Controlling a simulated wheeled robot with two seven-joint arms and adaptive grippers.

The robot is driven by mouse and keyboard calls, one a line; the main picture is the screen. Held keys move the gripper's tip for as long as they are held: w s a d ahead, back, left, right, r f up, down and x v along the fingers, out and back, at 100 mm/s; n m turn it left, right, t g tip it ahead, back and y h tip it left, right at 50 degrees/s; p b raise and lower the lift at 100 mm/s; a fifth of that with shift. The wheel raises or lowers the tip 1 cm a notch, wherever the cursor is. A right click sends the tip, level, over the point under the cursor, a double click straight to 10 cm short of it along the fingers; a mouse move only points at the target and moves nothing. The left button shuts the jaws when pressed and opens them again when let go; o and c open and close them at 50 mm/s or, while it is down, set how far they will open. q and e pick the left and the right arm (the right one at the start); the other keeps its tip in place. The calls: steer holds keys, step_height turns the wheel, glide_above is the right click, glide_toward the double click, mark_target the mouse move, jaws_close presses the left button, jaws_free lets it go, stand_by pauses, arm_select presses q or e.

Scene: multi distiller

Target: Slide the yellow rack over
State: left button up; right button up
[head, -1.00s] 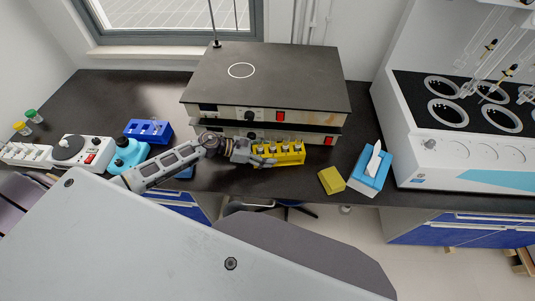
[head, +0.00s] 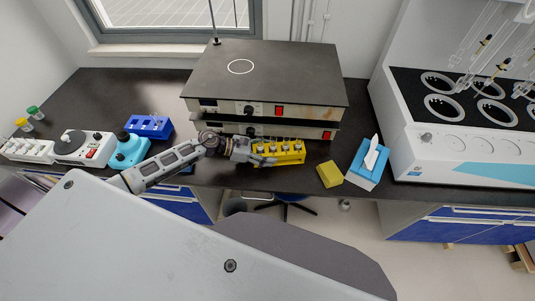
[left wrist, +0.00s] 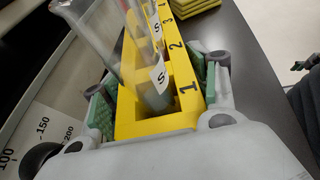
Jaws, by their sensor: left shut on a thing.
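The yellow rack (head: 290,153) stands on the dark bench in front of the stacked hot plates and holds several vessels with pale tops. In the left wrist view the rack (left wrist: 188,92) shows numbered slots, with a labelled glass tube (left wrist: 150,80) in its near end. My left gripper (head: 256,155) comes in from the left at the rack's left end. In the left wrist view its green-padded fingers (left wrist: 155,95) lie on both sides of the rack's end, shut on it. My right gripper is not in view.
A yellow block (head: 330,174) and a blue tissue box (head: 368,163) stand right of the rack. A blue rack (head: 148,126) and a turquoise device (head: 128,150) are on the left. The hot plates (head: 262,118) stand close behind. The bench's front edge is near.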

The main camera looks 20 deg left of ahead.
arm_select(q)
steer(key=o, duration=1.2)
steer(key=shift+o, duration=0.2)
steer(key=shift+v, duration=5.3)
steer(key=shift+s+a+r, duration=0.25)
steer(key=shift+s+a, duration=0.05)
steer(key=shift+a, duration=0.3)
